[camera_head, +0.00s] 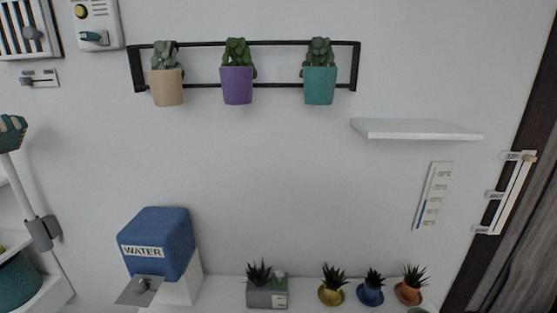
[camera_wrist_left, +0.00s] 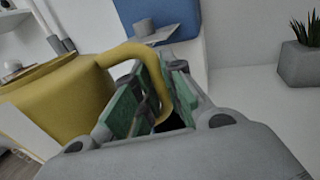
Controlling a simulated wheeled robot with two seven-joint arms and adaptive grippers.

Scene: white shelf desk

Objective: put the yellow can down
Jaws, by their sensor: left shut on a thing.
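The yellow can (camera_wrist_left: 60,105) is a watering can that fills the left side of the left wrist view, close to the camera. Its curved handle reaches right into my left gripper (camera_wrist_left: 155,92). The green-padded fingers of that gripper are shut on the handle. The lower part of the can is hidden by the gripper body, so I cannot tell whether it touches a surface. The can and both grippers are out of the head view.
White surface (camera_wrist_left: 245,92) between box and planter is clear.

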